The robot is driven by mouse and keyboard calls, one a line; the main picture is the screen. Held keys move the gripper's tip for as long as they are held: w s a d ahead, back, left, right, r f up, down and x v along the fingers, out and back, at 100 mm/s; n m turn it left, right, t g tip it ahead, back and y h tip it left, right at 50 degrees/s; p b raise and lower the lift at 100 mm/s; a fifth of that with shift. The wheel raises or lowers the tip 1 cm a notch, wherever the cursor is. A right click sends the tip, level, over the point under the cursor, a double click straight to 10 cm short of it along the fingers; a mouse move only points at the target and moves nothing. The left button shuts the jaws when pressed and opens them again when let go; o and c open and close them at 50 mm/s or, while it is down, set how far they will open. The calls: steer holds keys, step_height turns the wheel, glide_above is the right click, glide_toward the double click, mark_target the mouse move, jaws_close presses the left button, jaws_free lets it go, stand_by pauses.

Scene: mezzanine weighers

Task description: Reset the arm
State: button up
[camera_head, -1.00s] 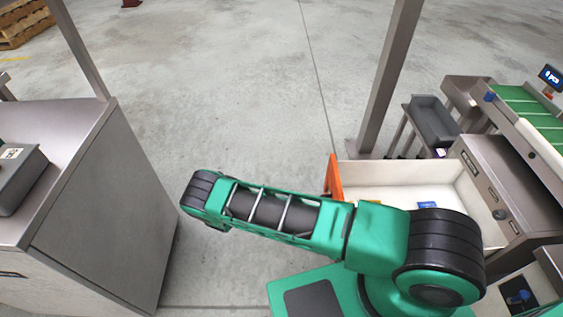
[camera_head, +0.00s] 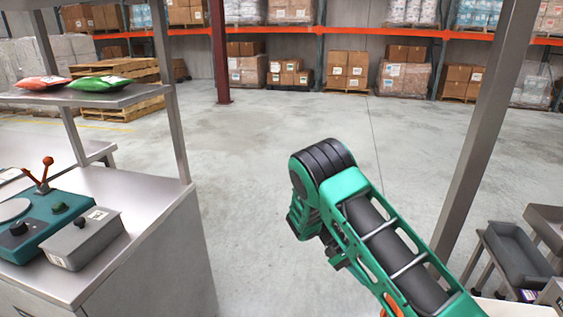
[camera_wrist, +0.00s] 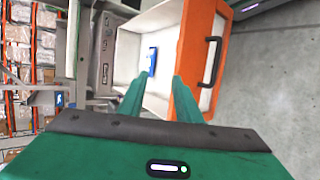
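My gripper (camera_wrist: 158,82) shows in the wrist view with its two green fingers apart and nothing between them. Beyond the fingers is an open white drawer (camera_wrist: 128,55) with an orange front (camera_wrist: 196,55) and a dark handle. A small blue item (camera_wrist: 152,61) lies in the drawer. In the head view my green arm reaches up from the lower right, its dark elbow near the middle. My gripper cannot be seen in the head view.
A steel bench (camera_head: 150,205) on the left holds a teal weigher (camera_head: 45,225) and a grey box (camera_head: 85,238). A red bag (camera_head: 42,82) and a green bag (camera_head: 100,84) lie on the shelf above. A steel post (camera_head: 485,130) stands right of my arm. Open floor lies beyond.

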steer(key=s+d+r+t+y, duration=0.1)
steer(key=s+d+r+y, duration=0.1)
steer(key=s+d+r, duration=0.35)
steer(key=s+d+r+m+y, duration=0.1)
steer(key=s+d+r+y, duration=0.1)
steer(key=r, duration=0.6)
steer(key=s+d+r+t+y, duration=0.1)
steer(key=s+d+r+y, duration=0.2)
steer(key=r, duration=0.4)
steer(key=s+r+t+y, duration=0.1)
steer(key=s+r+t, duration=0.1)
steer(key=s, duration=0.8)
steer(key=s+d+r+t+y, duration=0.1)
steer(key=s+r, duration=0.3)
steer(key=s, duration=0.6)
steer(key=shift+d+r+m+t, duration=0.2)
steer(key=shift+r+m+t, duration=0.15)
steer(key=shift+t, duration=0.55)
steer(key=shift+d, duration=0.1)
